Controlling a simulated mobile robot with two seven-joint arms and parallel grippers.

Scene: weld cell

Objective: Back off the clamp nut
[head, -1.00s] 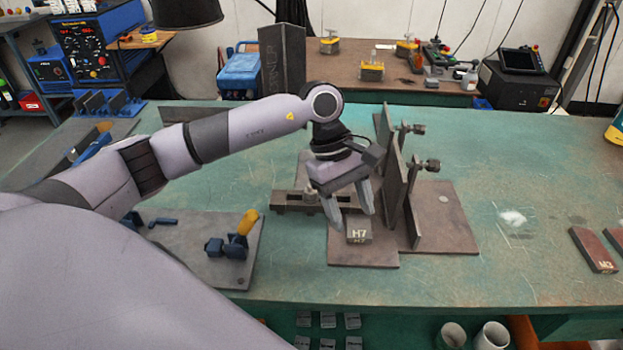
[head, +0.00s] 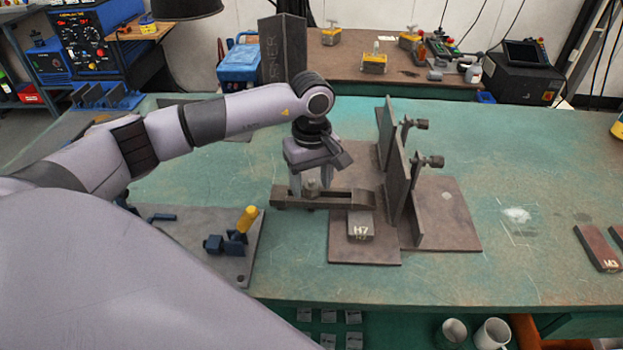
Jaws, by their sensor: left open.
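The clamp nut (head: 312,187) is a small grey piece on top of a dark clamp bar (head: 345,200), which lies across the left part of the fixture. My left gripper (head: 311,184) points down at the nut, with its fingers apart, one on each side of it. I cannot tell whether the fingers touch the nut. The nut is partly hidden by the fingers and the gripper body. My right gripper is not in view.
A block marked H7 (head: 360,227) sits on the brown base plate (head: 450,225) in front of the bar. Upright plates (head: 396,180) with bolts stand right of the bar. A grey plate with a yellow-handled toggle clamp (head: 246,221) lies left.

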